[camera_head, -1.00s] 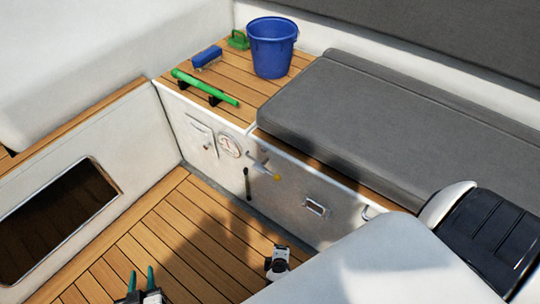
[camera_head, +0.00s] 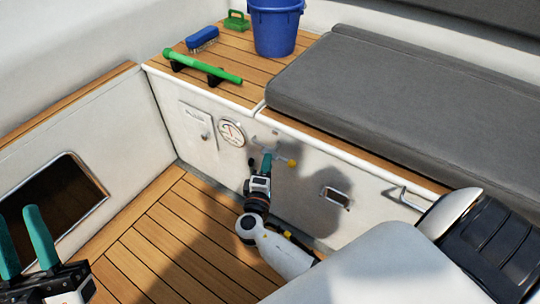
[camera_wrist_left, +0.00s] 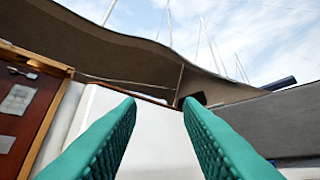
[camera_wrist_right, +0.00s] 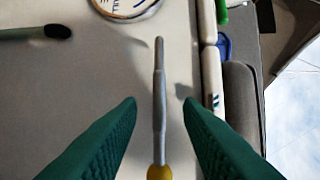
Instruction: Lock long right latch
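A long grey metal lever with a yellow knob (camera_head: 291,162) is on the white locker front, below the round gauge. In the right wrist view the lever's rod (camera_wrist_right: 159,95) runs between my two green fingers, its yellow knob at the bottom edge. My right gripper (camera_head: 267,160) is open around the rod; contact cannot be told. A second lever with a black end (camera_wrist_right: 57,32) shows left of it in that view, partly hidden by my gripper in the head view. My left gripper (camera_head: 22,210) is open and empty at the left, away from the levers.
A round gauge (camera_head: 231,133) and a small hatch plate (camera_head: 197,127) are on the locker front. A recessed latch (camera_head: 336,196) and a handle (camera_head: 406,198) lie further right.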

